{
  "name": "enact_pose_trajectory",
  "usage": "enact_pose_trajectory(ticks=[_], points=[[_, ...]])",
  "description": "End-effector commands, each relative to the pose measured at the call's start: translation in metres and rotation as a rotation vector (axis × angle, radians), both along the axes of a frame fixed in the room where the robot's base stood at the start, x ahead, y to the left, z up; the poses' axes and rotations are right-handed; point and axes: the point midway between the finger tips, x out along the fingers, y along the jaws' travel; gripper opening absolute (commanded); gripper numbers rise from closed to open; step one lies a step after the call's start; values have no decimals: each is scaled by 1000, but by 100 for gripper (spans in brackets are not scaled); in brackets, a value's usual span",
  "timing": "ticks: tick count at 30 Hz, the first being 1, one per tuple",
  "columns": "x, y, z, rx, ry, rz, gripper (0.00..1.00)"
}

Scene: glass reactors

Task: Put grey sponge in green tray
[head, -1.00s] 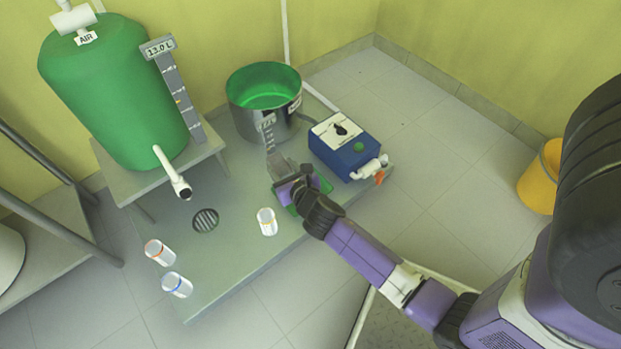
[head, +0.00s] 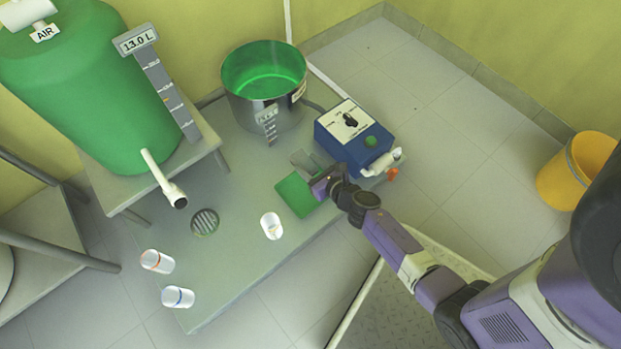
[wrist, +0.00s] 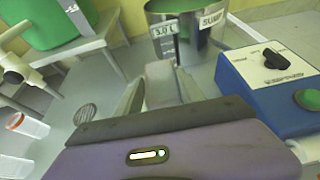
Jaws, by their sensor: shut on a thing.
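The green tray (head: 297,195) lies flat on the grey platform in front of the blue control box. No sponge shows on its visible part. My gripper (head: 303,160) is just behind the tray's right part, between it and the blue box, and partly covers the tray's right edge. In the wrist view my gripper (wrist: 157,92) has its two fingers on either side of a grey block, the grey sponge (wrist: 160,80). The gripper is shut on it. The tray does not show in the wrist view. The height of the sponge above the platform is hard to tell.
The blue control box (head: 353,136) stands close behind and right of my gripper. A steel pot (head: 265,98) is behind it. A drain (head: 204,223) is in the platform.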

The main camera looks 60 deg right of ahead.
Motion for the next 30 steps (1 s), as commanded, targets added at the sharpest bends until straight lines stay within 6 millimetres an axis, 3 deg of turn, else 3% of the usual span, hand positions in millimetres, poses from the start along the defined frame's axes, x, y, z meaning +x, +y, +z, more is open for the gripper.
enact_pose_trajectory(ticks=[7, 24, 30], points=[[5, 11, -9, 1, 0, 32, 5], [5, 10, -123, 0, 0, 29, 5], [5, 11, -150, 0, -1, 30, 5]])
